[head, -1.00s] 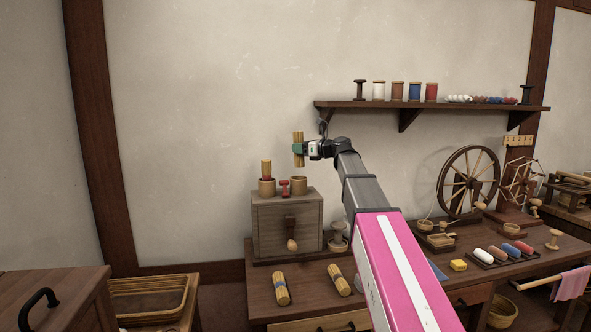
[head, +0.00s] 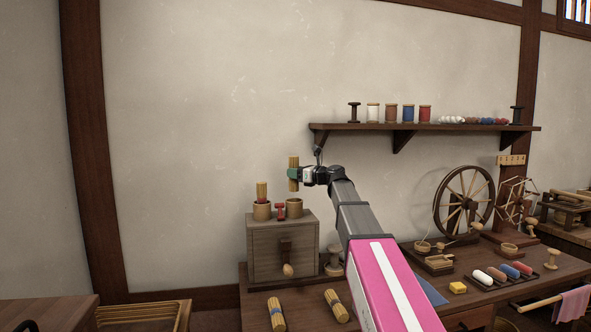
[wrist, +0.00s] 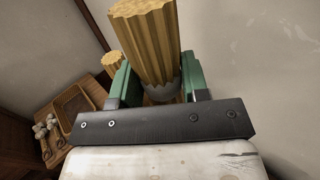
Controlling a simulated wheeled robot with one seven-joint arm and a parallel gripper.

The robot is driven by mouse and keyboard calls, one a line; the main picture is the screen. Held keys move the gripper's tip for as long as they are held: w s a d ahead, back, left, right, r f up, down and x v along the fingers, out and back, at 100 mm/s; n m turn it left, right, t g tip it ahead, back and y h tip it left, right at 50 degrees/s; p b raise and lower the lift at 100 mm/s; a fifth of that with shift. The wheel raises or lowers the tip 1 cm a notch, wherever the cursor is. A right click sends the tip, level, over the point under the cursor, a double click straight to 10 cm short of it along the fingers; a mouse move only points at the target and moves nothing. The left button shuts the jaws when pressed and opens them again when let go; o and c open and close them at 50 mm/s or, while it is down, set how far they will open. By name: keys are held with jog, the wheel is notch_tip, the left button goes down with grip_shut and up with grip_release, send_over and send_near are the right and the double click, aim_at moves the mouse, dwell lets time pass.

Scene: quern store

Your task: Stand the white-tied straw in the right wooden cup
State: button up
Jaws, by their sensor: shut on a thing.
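My gripper (head: 294,174) is shut on an upright straw bundle (head: 293,159) and holds it just above the right wooden cup (head: 294,209). A small gap shows between bundle and cup. The left cup (head: 262,212) on the same chest holds a red-tied straw bundle (head: 261,190).
A small red spool (head: 280,211) stands between the cups. Two more bundles, one (head: 276,314) at left and one (head: 336,306) at right, lie on the table before the chest. A shelf with spools (head: 420,128) hangs at the right. The wall above the chest is clear.

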aim_at(296, 191)
jog(key=shift+f, duration=3.8)
jog(key=o, duration=1.1)
jog(key=v, duration=1.1)
